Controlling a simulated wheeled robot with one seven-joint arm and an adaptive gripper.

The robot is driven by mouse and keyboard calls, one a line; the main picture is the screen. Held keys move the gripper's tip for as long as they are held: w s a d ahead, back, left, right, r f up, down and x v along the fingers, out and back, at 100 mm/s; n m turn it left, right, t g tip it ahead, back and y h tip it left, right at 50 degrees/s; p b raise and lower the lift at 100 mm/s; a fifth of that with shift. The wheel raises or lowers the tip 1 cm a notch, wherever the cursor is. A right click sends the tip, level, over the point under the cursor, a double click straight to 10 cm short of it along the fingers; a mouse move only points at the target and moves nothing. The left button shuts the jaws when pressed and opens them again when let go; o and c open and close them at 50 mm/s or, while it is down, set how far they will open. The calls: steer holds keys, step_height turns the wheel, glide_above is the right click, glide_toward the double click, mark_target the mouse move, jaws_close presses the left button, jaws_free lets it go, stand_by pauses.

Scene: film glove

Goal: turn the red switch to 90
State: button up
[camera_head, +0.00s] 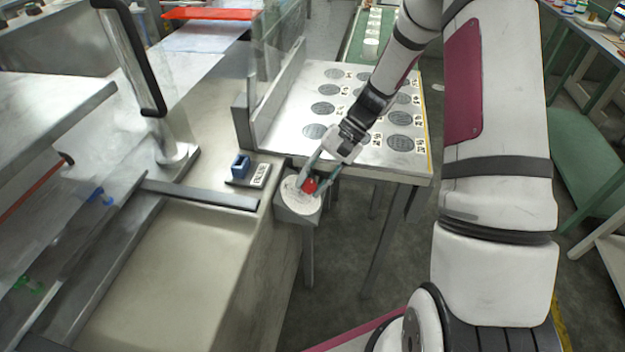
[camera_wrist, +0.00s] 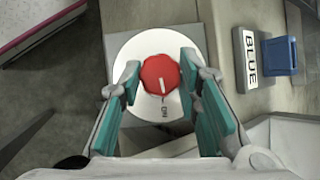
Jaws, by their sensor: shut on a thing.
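The red switch (camera_wrist: 158,78) is a round red knob with a white pointer line, set on a white round dial (camera_wrist: 130,50). In the wrist view the white line runs nearly straight toward a dark mark at the dial's lower edge. In the head view the red switch (camera_head: 311,185) sits on the dial (camera_head: 297,203) on top of a grey box at the machine's corner. My gripper (camera_wrist: 158,84) has its teal fingers on both sides of the knob, shut on it. It also shows in the head view (camera_head: 317,180), reaching down from the upper right.
A blue switch (camera_head: 241,165) with a label plate (camera_head: 260,175) is on the machine just left of the dial; it shows at the right in the wrist view (camera_wrist: 280,55). A table with round grey discs (camera_head: 404,143) stands behind. A clear upright panel (camera_head: 275,75) rises nearby.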

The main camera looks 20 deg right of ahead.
steer(key=shift+m+y, duration=0.3)
steer(key=shift+m, duration=0.4)
steer(key=o, duration=1.1)
steer(key=shift+o, duration=0.2)
steer(key=v, duration=1.2)
steer(key=shift+s, duration=0.2)
